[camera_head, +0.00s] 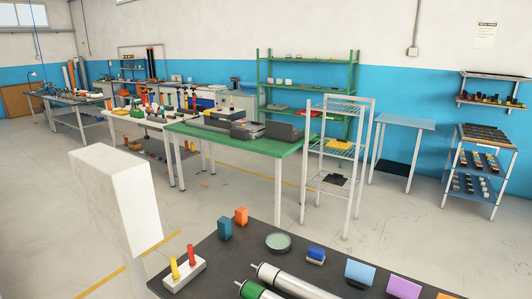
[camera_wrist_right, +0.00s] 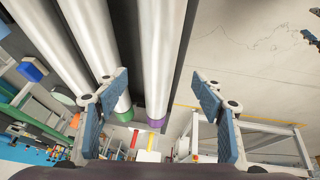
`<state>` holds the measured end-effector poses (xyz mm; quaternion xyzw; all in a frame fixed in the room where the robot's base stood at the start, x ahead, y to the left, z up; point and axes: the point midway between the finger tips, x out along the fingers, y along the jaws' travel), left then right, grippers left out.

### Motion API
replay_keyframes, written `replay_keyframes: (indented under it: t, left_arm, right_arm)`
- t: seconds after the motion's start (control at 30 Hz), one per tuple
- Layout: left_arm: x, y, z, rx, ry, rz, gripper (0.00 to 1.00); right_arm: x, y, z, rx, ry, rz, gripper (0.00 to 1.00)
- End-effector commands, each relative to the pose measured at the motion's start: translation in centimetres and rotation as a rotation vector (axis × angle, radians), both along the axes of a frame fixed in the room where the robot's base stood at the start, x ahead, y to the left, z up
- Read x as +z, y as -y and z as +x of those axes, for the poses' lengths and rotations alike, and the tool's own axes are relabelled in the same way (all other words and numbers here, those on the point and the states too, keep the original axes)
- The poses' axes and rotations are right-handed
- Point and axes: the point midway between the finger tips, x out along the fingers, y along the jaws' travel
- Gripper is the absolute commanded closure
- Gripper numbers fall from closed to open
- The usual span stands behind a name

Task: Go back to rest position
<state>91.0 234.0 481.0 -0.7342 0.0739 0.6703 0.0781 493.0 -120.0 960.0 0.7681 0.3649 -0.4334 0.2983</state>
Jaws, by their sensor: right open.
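My right gripper (camera_wrist_right: 160,98) shows in the right wrist view with its two blue-padded fingers spread apart and nothing between the tips. Silver tubes (camera_wrist_right: 158,50) run behind it; one has a green end (camera_wrist_right: 122,115) and one a purple end (camera_wrist_right: 155,123). In the head view, silver tubes (camera_head: 292,279) lie at the near edge of a dark table (camera_head: 215,262), one with a green band (camera_head: 250,289). Neither gripper shows in the head view, and my left gripper is in no view.
A tall white block (camera_head: 120,200) rises at left. Open floor (camera_head: 225,190) lies beyond.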

Motion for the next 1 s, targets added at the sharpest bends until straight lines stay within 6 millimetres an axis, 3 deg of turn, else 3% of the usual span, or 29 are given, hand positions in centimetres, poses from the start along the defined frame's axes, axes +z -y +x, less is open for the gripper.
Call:
replay_keyframes:
  t: [0.03,0.13,0.33,0.93,1.0]
  left_arm:
    - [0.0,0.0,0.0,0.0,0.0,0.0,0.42]
    - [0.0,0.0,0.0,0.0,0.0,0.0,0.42]
    - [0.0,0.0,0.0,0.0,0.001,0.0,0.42]
    - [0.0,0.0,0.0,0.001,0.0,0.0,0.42]
    - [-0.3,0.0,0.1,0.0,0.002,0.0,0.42]
  right_arm:
    - [-0.6,-1.3,-1.6,-0.014,-0.011,0.029,0.38]
    - [-1.2,-2.5,-3.8,-0.069,-0.016,0.068,0.38]
    - [-2.2,-2.4,-7.9,-0.236,-0.045,0.119,0.38]
    - [-5.3,8.6,-21.4,-0.827,-0.203,0.005,0.38]
    - [-7.4,8.6,-20.9,-0.826,-0.208,-0.001,0.38]
